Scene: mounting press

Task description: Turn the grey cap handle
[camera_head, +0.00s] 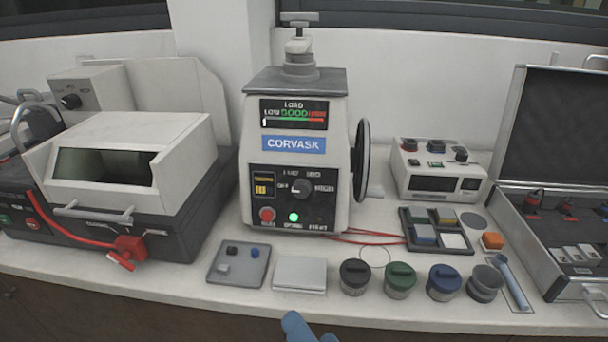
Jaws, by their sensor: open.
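The mounting press (295,150), labelled CORVASK, stands upright in the middle of the bench. A round grey cap (299,66) sits on its top, and a T-shaped handle (298,20) rises from the cap on a thin stem. The crossbar of the handle lies roughly left to right. The blue fingertips of my gripper (311,329) just enter at the bottom edge. They are apart and empty, in front of the bench and far below the handle. The rest of the gripper is out of frame.
A handwheel (361,160) is on the press's right side. Several lidded jars, such as the green one (400,279), line the front edge with a tray (240,264). A hooded machine (120,170) stands left, an open case (560,180) right. Space above the press is clear.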

